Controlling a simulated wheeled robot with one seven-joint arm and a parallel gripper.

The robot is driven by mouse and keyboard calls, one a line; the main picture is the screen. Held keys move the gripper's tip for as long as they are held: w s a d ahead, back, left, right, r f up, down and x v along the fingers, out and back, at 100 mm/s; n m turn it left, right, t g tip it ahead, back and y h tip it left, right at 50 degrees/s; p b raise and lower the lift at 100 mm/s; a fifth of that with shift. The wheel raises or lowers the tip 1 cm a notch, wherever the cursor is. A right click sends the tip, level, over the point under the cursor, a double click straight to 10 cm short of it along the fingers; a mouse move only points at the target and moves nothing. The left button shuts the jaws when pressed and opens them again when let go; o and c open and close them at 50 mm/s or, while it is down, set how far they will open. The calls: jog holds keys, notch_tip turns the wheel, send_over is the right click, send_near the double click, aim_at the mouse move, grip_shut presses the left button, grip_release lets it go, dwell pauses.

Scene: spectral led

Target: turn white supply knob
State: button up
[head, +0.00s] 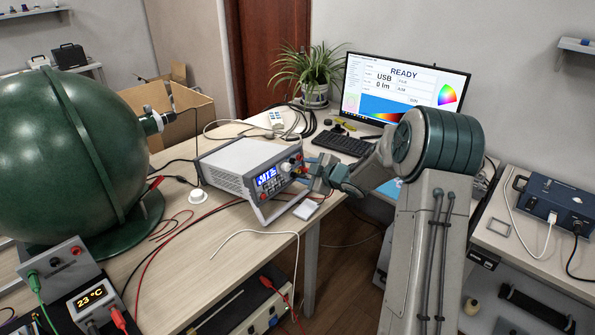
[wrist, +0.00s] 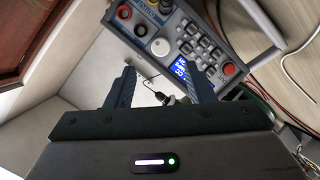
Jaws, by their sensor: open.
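The white supply (head: 235,160) stands on the wooden bench with its front panel turned towards my arm. Its white knob (wrist: 161,47) shows in the wrist view, just beyond the fingertips and roughly centred between them. In the head view the knobs sit at the right of the panel, partly crowded by my gripper (head: 311,172). My gripper also shows in the wrist view (wrist: 159,68), with its two fingers spread apart and nothing between them. The fingers look apart from the knob; the exact gap cannot be told.
On the same panel are a black knob (wrist: 123,12), push buttons, a lit display (wrist: 181,70) and a red knob (wrist: 229,69). A large green sphere (head: 65,150) stands at left. Cables cross the bench. A monitor (head: 400,88) and keyboard (head: 342,143) are behind.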

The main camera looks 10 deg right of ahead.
jog(key=v, duration=0.6)
jog(key=shift+s+r, duration=0.1)
jog(key=shift+r, duration=0.05)
dwell(0.6)
